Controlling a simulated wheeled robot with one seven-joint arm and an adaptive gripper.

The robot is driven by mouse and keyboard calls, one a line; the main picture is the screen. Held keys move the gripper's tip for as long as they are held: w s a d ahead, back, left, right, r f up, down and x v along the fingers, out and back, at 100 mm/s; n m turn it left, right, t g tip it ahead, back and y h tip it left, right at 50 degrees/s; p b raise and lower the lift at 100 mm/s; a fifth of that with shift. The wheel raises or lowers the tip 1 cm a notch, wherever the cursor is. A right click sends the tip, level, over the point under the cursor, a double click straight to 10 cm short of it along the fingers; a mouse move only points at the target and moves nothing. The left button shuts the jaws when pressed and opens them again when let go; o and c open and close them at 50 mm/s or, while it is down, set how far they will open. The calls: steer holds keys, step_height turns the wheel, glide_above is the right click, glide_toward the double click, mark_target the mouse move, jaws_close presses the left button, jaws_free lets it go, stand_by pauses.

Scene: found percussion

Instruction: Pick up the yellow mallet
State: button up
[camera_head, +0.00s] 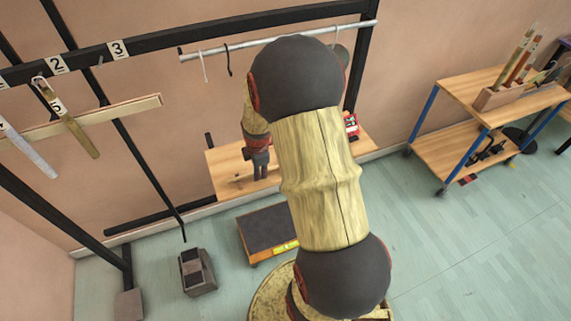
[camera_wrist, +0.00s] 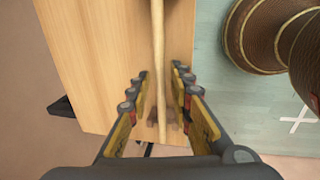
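In the wrist view a thin, pale wooden stick (camera_wrist: 158,50) runs from the top edge down between the fingers of my gripper (camera_wrist: 160,82). It looks like a mallet handle. Its far end is out of frame, so no yellow head shows. The fingers stand open on either side of the stick, with gaps to both sides. Whether the stick touches the bench top cannot be told. In the head view my gripper (camera_head: 259,165) is over the wooden bench (camera_head: 222,172) by the wall, and my arm covers much of the bench.
A dark-topped low platform (camera_head: 262,229) stands in front of the bench. A metal rail (camera_head: 215,52) with hooks hangs above. A blue-legged wooden cart (camera_head: 455,90) stands right. A brown, ringed round object (camera_wrist: 262,35) is beside the bench in the wrist view.

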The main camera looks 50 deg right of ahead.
jaws_close()
stand_by(0.5)
